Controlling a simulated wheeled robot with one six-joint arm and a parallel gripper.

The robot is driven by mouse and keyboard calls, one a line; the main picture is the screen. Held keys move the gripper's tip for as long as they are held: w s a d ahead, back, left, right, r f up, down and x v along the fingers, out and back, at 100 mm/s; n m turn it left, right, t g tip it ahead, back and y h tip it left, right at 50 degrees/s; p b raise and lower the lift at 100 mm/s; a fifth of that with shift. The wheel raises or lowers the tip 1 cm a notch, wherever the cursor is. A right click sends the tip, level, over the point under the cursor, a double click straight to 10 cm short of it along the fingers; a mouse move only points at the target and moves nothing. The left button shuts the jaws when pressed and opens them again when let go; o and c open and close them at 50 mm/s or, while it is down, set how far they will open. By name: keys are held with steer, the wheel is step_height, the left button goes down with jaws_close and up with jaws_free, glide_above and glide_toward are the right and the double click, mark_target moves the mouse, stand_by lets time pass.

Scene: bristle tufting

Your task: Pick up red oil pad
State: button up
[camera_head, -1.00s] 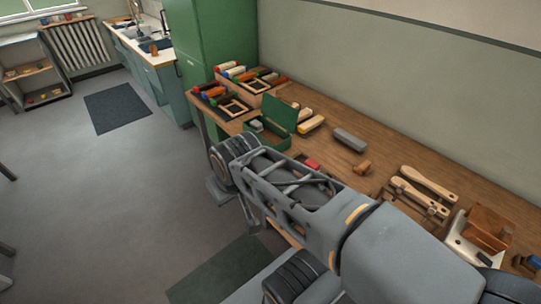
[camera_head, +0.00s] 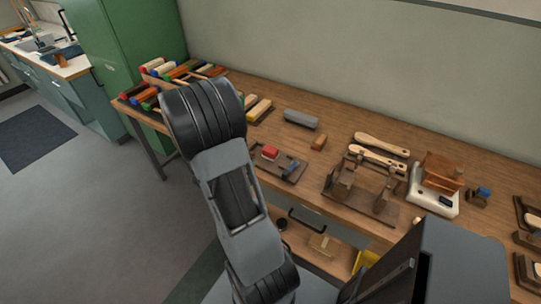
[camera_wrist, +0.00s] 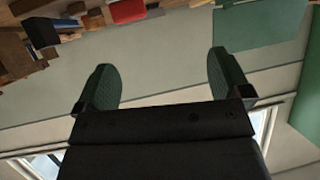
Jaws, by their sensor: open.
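The red oil pad (camera_head: 270,153) is a small red block on a dark tray (camera_head: 262,166) on the workbench, beside a small blue-topped piece (camera_head: 291,166). In the wrist view a red block (camera_wrist: 127,10) at the top edge, partly cut off, may be the same pad. My gripper (camera_wrist: 165,80) is open, with two green-padded fingers wide apart and nothing between them. It is apart from the red block in that view. In the head view my arm stands in front of the bench just left of the pad, and I cannot make out the fingers there.
A wooden jig (camera_head: 362,190) stands right of the tray, with wooden handles (camera_head: 380,150) behind it. A grey block (camera_head: 301,119) and a small brown block (camera_head: 318,142) lie behind the pad. A white scale (camera_head: 432,199) is farther right. Coloured rolls (camera_head: 183,72) fill the bench's left end.

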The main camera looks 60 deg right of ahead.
steer(key=s+d+f+g, duration=0.1)
steer(key=s+d+g, duration=0.1)
steer(key=s, duration=0.1)
glide_toward(269, 150)
steer(key=shift+s+d+f+m+h, duration=0.1)
steer(key=shift+d+f+m+h, duration=0.3)
steer(key=shift+d+f, duration=0.65)
steer(key=shift+p+x, duration=0.3)
steer(key=shift+x, duration=2.95)
steer(key=shift+r, duration=0.25)
steer(key=shift+c, duration=0.4)
steer(key=c, duration=0.9)
steer(key=shift+r, duration=0.1)
steer(key=shift+c, duration=0.2)
